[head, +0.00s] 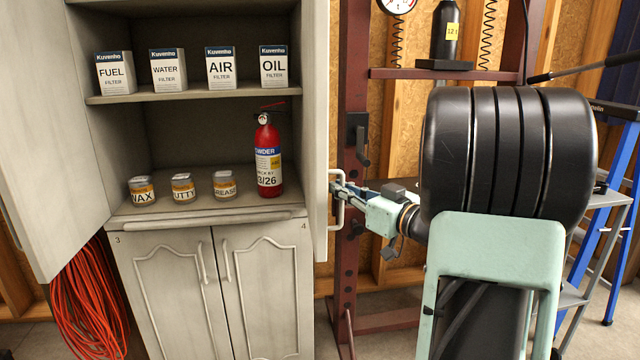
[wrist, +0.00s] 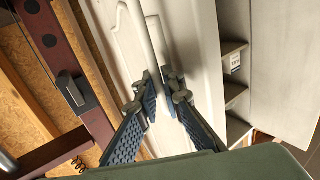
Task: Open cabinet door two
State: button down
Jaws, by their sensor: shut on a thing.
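The right upper cabinet door (head: 316,110), apparently door two, stands swung open and is seen nearly edge-on in the head view. Its pale handle (head: 341,213) is on the outer face, to the right. My gripper (head: 338,188) reaches in from the right and is shut on this handle. In the wrist view, the blue padded fingers of my gripper (wrist: 160,82) lie on either side of the handle bar (wrist: 144,38), in front of the door's white panel (wrist: 196,55). The door's own number is not visible.
The left upper door (head: 45,130) is also open. The open cabinet (head: 200,207) holds filter boxes, small jars and a red extinguisher (head: 267,160). Lower doors 3 (head: 170,285) and 4 (head: 262,285) are closed. A maroon frame (head: 355,90) stands close behind my gripper.

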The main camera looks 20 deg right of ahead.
jog(key=shift+d+n+y+p, duration=0.4)
jog(key=shift+d+y, duration=0.2)
jog(key=shift+d, duration=0.55)
jog(key=c, duration=2.3)
grip_release()
jog(key=shift+c, duration=0.2)
jog(key=v, duration=1.2)
jog(key=shift+r, duration=0.25)
jog(key=shift+w, duration=0.1)
